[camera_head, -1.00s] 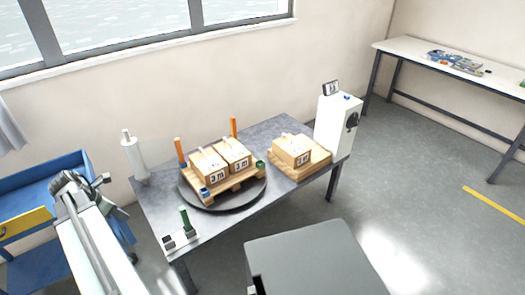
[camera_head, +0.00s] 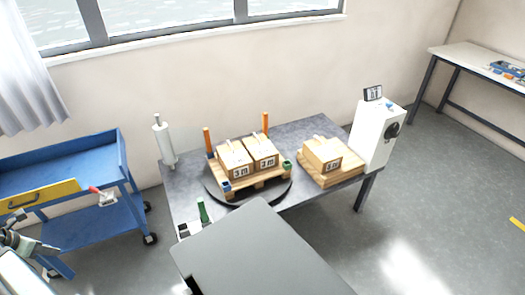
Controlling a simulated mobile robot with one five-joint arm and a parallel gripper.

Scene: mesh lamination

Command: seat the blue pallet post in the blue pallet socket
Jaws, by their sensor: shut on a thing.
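The wooden pallet (camera_head: 262,188) lies on a dark round turntable (camera_head: 215,192) on the grey table, with two boxes on it. The blue pallet socket (camera_head: 227,186) is at its front left corner and looks empty. My gripper (camera_head: 40,246) is at the far left edge, well away from the pallet, in front of the blue cart. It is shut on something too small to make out. I see the blue post nowhere else. A green post (camera_head: 203,212) stands in a small holder (camera_head: 184,230) at the table's front left.
Orange posts (camera_head: 208,140) (camera_head: 265,122) stand at the pallet's rear corners. A white roll (camera_head: 165,145) stands at the table's back left. A boxed pallet (camera_head: 340,178) and a white machine (camera_head: 372,135) are right. A grey foreground panel, owner unclear, covers the table's front edge.

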